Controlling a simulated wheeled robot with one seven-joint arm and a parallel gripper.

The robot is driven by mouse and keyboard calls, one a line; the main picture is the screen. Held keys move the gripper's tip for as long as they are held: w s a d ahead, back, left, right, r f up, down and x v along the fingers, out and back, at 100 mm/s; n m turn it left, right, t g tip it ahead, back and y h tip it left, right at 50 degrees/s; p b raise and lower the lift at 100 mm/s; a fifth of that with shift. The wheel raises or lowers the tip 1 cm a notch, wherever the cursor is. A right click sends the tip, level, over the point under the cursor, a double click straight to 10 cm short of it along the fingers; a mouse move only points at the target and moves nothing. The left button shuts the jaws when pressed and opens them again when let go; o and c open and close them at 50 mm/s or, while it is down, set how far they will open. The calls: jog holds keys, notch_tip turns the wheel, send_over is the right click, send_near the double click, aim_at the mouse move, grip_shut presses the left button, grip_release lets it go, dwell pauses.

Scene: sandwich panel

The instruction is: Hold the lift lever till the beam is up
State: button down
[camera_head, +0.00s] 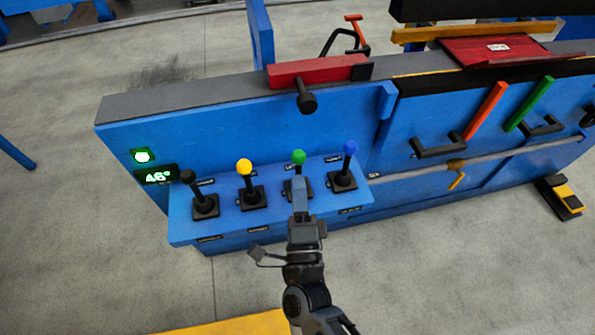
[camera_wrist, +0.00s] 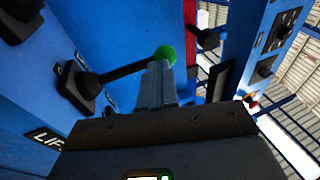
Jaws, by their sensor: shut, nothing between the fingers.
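A row of levers stands on a blue shelf (camera_head: 215,232) on the machine's front. The green-knobbed lever (camera_head: 299,157) has my gripper (camera_head: 299,192) right in front of its shaft. In the wrist view, the green knob (camera_wrist: 164,55) is just beyond my shut fingertips (camera_wrist: 157,68); I cannot tell whether they touch. A partly cut-off label (camera_wrist: 45,139) beginning "LI" shows near that lever's base (camera_wrist: 80,88). A dark beam (camera_head: 470,10) with a yellow bar (camera_head: 440,33) below it is at the top right, over a red panel (camera_head: 495,50).
Black (camera_head: 188,177), yellow (camera_head: 244,167) and blue (camera_head: 350,148) knobbed levers flank the green one. A lit green lamp (camera_head: 142,156) and a display (camera_head: 157,175) are at the left. A pedal (camera_head: 562,197) lies on the floor at right. The floor in front is mostly clear.

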jog(key=v, duration=0.3)
jog(key=shift+s+f, duration=0.1)
jog(key=shift+s, duration=0.25)
jog(key=s+d+r+n+g+p, duration=0.1)
jog(key=s+d+r+n+p, duration=0.15)
jog(key=s+d+n, duration=0.5)
jog(key=s+d+r+n+g+h+p, duration=0.1)
jog(key=s+d+r+n+g+p, duration=0.1)
jog(key=s+d+r, duration=0.5)
jog(key=s+d+r+n+g+h+p, duration=0.2)
jog(key=s+d+r+n, duration=0.5)
jog(key=s+r, duration=0.5)
jog(key=s+d+g+p, duration=0.1)
jog(key=s+p, duration=0.1)
jog(key=s, duration=0.2)
jog(key=shift+s+d+r, duration=0.2)
jog(key=shift+s+r, duration=0.2)
jog(key=shift+n, duration=0.25)
